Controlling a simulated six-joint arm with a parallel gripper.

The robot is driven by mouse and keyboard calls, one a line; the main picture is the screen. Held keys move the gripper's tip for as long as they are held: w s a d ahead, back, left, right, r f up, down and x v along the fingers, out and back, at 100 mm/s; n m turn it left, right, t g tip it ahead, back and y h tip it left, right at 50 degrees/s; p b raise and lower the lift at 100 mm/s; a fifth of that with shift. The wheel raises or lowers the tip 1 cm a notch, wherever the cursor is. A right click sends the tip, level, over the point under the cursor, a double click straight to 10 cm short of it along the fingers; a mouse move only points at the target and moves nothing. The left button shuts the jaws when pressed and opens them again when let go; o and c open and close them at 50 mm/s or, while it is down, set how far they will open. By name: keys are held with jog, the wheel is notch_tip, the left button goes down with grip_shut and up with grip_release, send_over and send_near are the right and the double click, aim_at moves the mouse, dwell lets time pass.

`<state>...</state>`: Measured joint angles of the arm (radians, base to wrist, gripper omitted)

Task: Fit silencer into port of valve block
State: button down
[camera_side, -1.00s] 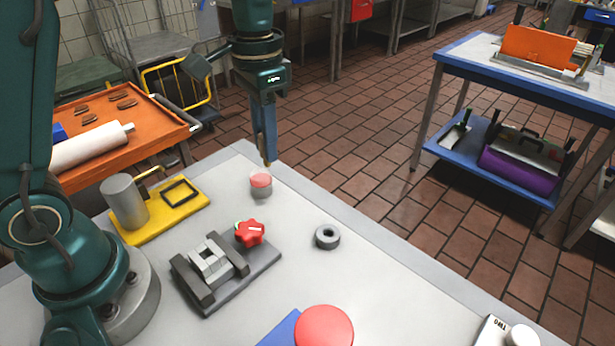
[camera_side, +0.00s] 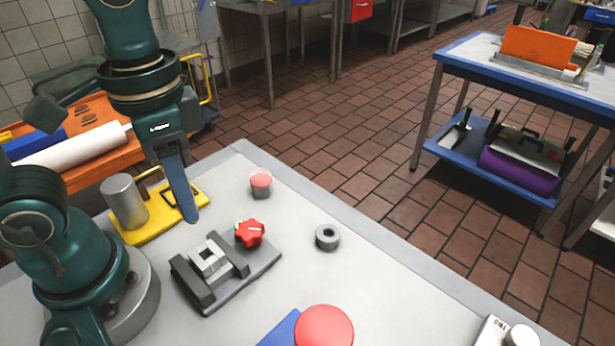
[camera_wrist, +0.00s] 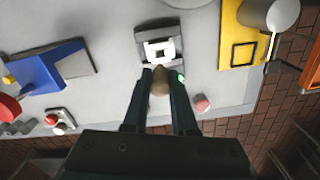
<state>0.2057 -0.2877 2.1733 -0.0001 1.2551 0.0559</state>
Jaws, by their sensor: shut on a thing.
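The valve block (camera_side: 210,258) is a pale grey block with a dark opening, seated between the jaws of a dark grey fixture (camera_side: 228,293). In the wrist view the valve block (camera_wrist: 147,49) lies just beyond my fingertips. My gripper (camera_side: 190,217) is behind and slightly left of the block, above the table, pointing down. In the wrist view my gripper (camera_wrist: 160,75) is shut on a tan, rounded silencer (camera_wrist: 159,84). The silencer's far end appears close to the block in that view, but their height gap cannot be told. In the side view the silencer is hidden by the fingers.
A red star knob (camera_side: 249,233) sits beside the fixture. A yellow plate (camera_side: 150,233) with a grey cylinder (camera_side: 124,202) stands left. A red-topped button (camera_side: 261,186) and a grey ring (camera_side: 327,237) are behind and right. Bare table lies between them.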

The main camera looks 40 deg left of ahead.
jog(key=shift+f, duration=2.95)
jog(key=shift+f, duration=1.55)
jog(key=c, duration=0.6)
grip_release()
jog(key=shift+c, duration=0.2)
jog(key=shift+r, duration=2.6)
